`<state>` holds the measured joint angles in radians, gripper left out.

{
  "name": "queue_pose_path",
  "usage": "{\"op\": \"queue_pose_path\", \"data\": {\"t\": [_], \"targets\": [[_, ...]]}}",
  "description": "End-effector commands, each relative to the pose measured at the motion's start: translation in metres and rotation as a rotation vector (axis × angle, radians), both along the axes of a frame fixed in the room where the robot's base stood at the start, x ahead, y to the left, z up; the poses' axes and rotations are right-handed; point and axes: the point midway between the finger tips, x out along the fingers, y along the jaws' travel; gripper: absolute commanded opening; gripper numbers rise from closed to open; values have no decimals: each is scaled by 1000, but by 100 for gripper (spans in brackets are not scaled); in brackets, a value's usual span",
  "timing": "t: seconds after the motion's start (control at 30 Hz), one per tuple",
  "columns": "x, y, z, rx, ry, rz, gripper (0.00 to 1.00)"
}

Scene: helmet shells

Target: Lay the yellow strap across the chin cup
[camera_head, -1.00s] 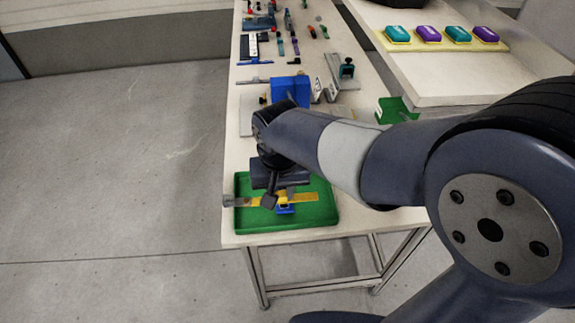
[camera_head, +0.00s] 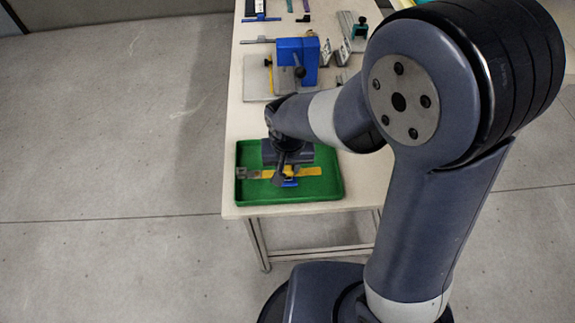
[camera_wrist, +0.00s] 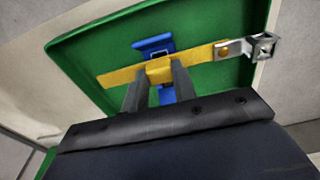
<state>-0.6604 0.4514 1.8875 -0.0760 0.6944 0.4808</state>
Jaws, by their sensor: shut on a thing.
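The yellow strap (camera_head: 307,171) runs left to right over the green tray (camera_head: 328,190). It also shows in the wrist view (camera_wrist: 121,77), with a metal buckle (camera_wrist: 262,46) at one end. My gripper (camera_wrist: 159,73) is shut on the strap's middle, one finger on each side. A blue piece (camera_wrist: 153,46), which looks like the chin cup, lies under the strap and sticks out on both sides of it; its small front part shows in the head view (camera_head: 290,183). I cannot tell whether the strap touches it. My fingers and wrist hide part of both.
The tray sits at the table's (camera_head: 232,207) near end. Behind it stand a blue block fixture (camera_head: 292,62) on a grey plate (camera_head: 256,85) and metal angle brackets (camera_head: 343,52). More small parts lie farther back. The floor left of the table is clear.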

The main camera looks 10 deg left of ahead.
Motion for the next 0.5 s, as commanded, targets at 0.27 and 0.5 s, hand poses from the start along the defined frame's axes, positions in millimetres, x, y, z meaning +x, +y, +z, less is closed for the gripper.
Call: {"op": "queue_pose_path", "data": {"t": [0.27, 0.5], "targets": [[0, 0, -6, 0, -1, 0, 5], [0, 0, -13, 0, -1, 0, 5]]}}
